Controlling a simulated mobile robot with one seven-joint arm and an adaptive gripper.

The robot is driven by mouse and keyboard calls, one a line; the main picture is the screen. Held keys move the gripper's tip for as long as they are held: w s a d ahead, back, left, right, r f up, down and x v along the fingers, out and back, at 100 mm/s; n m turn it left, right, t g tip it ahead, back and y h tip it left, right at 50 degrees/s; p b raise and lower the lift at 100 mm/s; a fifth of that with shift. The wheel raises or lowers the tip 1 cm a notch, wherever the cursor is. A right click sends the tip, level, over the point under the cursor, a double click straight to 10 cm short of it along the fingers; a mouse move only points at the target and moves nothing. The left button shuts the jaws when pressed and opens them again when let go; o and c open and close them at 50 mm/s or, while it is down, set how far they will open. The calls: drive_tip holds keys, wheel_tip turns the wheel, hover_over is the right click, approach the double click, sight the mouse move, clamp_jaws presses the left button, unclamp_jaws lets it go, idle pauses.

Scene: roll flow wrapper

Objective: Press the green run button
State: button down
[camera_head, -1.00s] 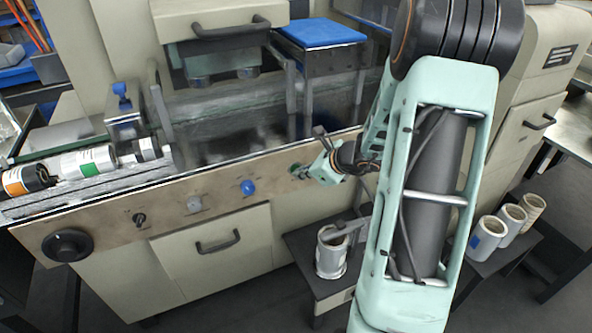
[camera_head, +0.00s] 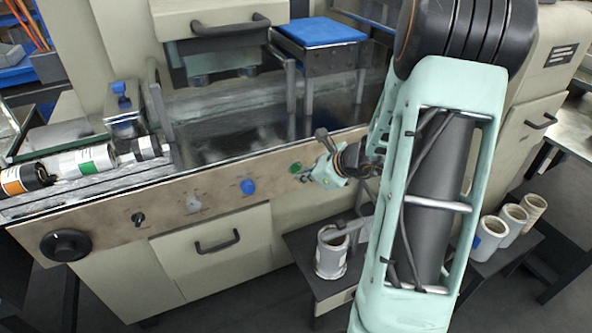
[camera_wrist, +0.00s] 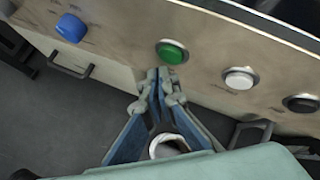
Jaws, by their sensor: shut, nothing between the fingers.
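In the wrist view the green button (camera_wrist: 172,52) is wholly visible, just beyond my fingertips. My gripper (camera_wrist: 160,76) is shut and empty, its blue-grey fingers together and pointing at the panel just below the button. In the head view my gripper (camera_head: 304,178) is close to the button's lower right. I cannot tell whether the fingertips touch the panel; the button itself is not covered.
A blue button (camera_wrist: 71,28) lies left of the green one in the wrist view. A white button (camera_wrist: 240,78) and a black one (camera_wrist: 301,103) lie right. A white cup (camera_head: 331,256) stands on a low dark stand below the panel. A drawer handle (camera_head: 217,243) sticks out.

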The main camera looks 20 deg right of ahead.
drive_tip(key=shift+s+d+b, duration=0.1)
drive_tip(key=shift+s+b, duration=0.5)
drive_tip(key=shift+s, duration=1.95)
